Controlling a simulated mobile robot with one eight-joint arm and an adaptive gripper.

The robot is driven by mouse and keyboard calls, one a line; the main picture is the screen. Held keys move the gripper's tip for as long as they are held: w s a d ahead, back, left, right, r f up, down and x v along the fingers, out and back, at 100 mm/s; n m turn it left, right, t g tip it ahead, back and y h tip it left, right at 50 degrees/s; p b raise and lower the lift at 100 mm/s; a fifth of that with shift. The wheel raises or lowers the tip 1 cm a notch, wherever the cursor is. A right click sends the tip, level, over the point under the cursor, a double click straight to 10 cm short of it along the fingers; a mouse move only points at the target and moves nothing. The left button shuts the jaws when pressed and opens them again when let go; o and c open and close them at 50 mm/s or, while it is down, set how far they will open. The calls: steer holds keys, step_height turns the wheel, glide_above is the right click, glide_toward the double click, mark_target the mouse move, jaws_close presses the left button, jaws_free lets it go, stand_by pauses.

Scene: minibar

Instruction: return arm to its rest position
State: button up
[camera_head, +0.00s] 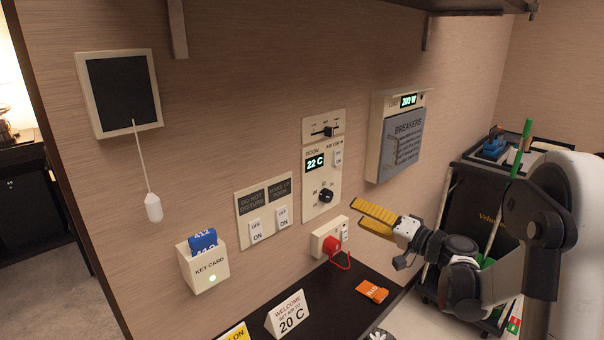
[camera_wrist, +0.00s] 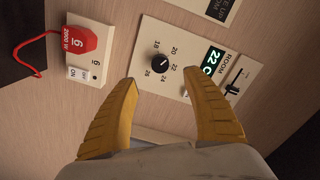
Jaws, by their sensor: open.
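My gripper (camera_head: 374,219) is at the right of the head view, with its yellow fingers pointing left toward the wall. In the wrist view my gripper (camera_wrist: 164,112) is open and empty, with a wide gap between the fingers. The thermostat panel (camera_head: 313,215) is on the wall beyond the fingertips. Its display reads 22 C, and its black dial (camera_wrist: 160,63) shows between the fingers in the wrist view. My fingers appear apart from the panel.
A red plug (camera_head: 332,245) sits in the wall outlet below the thermostat. The dark shelf (camera_head: 335,298) holds a welcome card (camera_head: 288,316) and an orange tag (camera_head: 371,291). A breaker box (camera_head: 398,135) hangs on the wall. A dark cart (camera_head: 478,205) stands behind my arm. A key card holder (camera_head: 206,267) is at left.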

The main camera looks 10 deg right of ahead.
steer(key=s+a+n+g+h, duration=0.25)
steer(key=s+a+g, duration=0.25)
steer(key=s+a, duration=0.6)
steer(key=s+d+f+h, duration=0.1)
steer(key=s+h, duration=0.1)
steer(key=s, duration=0.5)
steer(key=s+d+f+n+g+h, duration=0.1)
steer(key=s+d+h, duration=0.1)
steer(key=s, duration=0.5)
steer(key=s+d+f+n+g+h, duration=0.1)
steer(key=s+f+h, duration=0.1)
steer(key=s+h, duration=0.2)
steer(key=s, duration=0.3)
steer(key=shift+d, duration=0.3)
steer(key=shift+c, duration=0.5)
